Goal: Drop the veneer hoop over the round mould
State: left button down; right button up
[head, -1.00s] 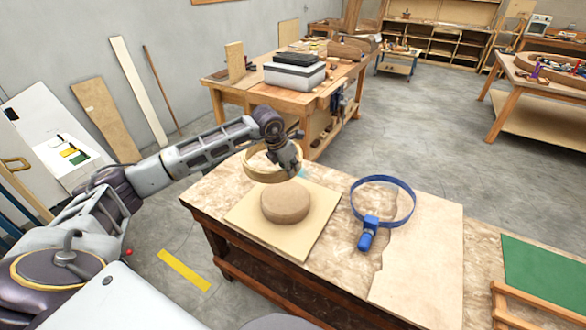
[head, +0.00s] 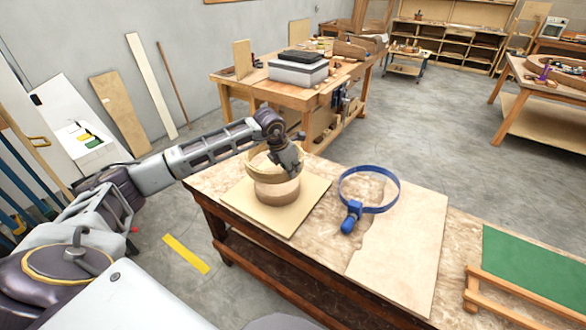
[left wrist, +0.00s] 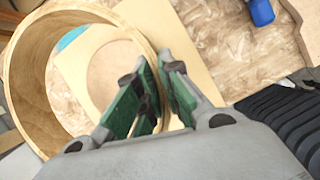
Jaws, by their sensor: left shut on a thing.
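The veneer hoop (head: 254,170), a pale wooden ring, is held by my left gripper (head: 292,168) at its right side. The left wrist view shows the green-padded fingers (left wrist: 152,95) shut on the wall of the hoop (left wrist: 32,75). The round brown mould (head: 278,193) stands on a square pale board (head: 290,222). In the head view the hoop overlaps the mould's upper part; the mould's lower side shows beneath it. In the left wrist view the mould (left wrist: 112,68) shows partly through the hoop. Whether the hoop touches the mould cannot be told. My right gripper is not in view.
A blue band clamp (head: 352,215) lies right of the board, partly on a thin wood sheet (head: 400,255). A green mat (head: 530,265) with a wooden frame is at the bench's right. Another workbench (head: 262,82) stands behind.

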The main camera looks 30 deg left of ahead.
pick_arm(q)
jog(key=shift+s+d+f, duration=0.1)
jog(key=shift+s+d, duration=0.2)
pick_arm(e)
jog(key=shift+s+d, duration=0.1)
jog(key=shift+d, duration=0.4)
pick_arm(q)
jog(key=shift+f, duration=0.35)
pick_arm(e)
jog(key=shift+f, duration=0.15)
pick_arm(q)
jog(key=shift+f+b, duration=2.1)
jog(key=shift+f, duration=1.6)
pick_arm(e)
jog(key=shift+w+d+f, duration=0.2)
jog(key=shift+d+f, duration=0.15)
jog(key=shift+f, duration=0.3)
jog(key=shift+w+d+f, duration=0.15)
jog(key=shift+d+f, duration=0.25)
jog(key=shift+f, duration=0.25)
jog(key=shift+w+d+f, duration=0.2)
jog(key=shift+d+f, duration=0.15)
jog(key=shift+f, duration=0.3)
